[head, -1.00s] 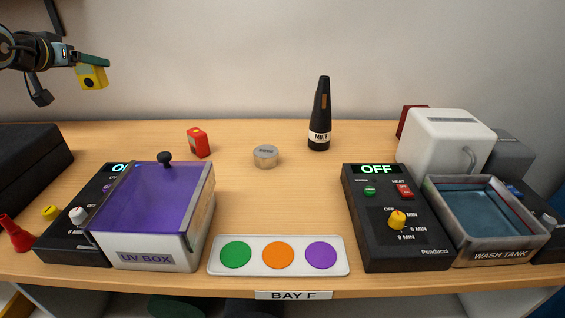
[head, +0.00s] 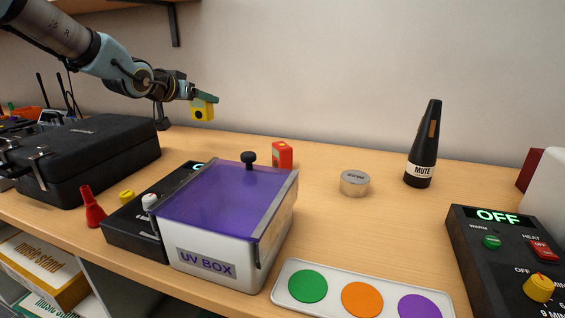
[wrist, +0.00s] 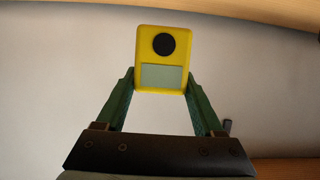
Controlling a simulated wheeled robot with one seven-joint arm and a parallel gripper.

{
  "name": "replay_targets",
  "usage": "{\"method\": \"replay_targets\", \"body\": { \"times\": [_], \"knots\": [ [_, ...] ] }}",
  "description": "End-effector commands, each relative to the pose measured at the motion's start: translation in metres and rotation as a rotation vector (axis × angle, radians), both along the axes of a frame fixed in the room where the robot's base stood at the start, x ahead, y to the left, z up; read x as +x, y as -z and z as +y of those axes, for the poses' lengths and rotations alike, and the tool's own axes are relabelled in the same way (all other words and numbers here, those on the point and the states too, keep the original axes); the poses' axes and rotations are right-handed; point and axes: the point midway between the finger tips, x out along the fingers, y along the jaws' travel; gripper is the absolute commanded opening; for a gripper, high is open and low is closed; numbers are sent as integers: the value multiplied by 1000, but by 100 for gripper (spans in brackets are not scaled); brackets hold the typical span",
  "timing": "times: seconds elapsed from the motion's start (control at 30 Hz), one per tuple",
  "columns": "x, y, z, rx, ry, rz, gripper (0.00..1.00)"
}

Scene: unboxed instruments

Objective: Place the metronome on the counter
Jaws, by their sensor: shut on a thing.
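The metronome, a small yellow box (head: 203,110) with a round black dial and a pale grey panel, is in my gripper (head: 206,98). In the wrist view the yellow metronome (wrist: 161,60) sits between the two green fingers of my gripper (wrist: 160,78), which are shut on its sides. It hangs in the air above the back left of the wooden counter (head: 335,222), clear of the surface. Its underside and back are hidden.
A black case (head: 80,155) stands at left. The UV box (head: 215,225) with a purple lid, a red device (head: 282,155), a round tin (head: 354,184) and a black mute (head: 424,150) stand on the counter. Bare wood lies between the tin and the colour-dot tray (head: 330,270).

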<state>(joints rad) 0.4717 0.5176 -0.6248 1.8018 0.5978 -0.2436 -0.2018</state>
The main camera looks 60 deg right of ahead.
Motion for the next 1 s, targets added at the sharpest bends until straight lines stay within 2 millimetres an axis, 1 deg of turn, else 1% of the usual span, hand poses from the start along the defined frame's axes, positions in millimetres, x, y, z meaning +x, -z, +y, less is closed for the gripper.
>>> {"method": "replay_targets", "body": {
  "times": [0.07,0.33,0.4,0.57,0.8,1.0],
  "knots": [
    [0,2,0,0,1,0,10],
    [-1,49,0,2,1,3,10],
    [0,56,0,2,1,1,10],
    [0,67,0,1,1,2,10],
    [-1,98,0,2,1,1,10],
    [0,99,0,-1,-1,-1,10]
  ]
}}
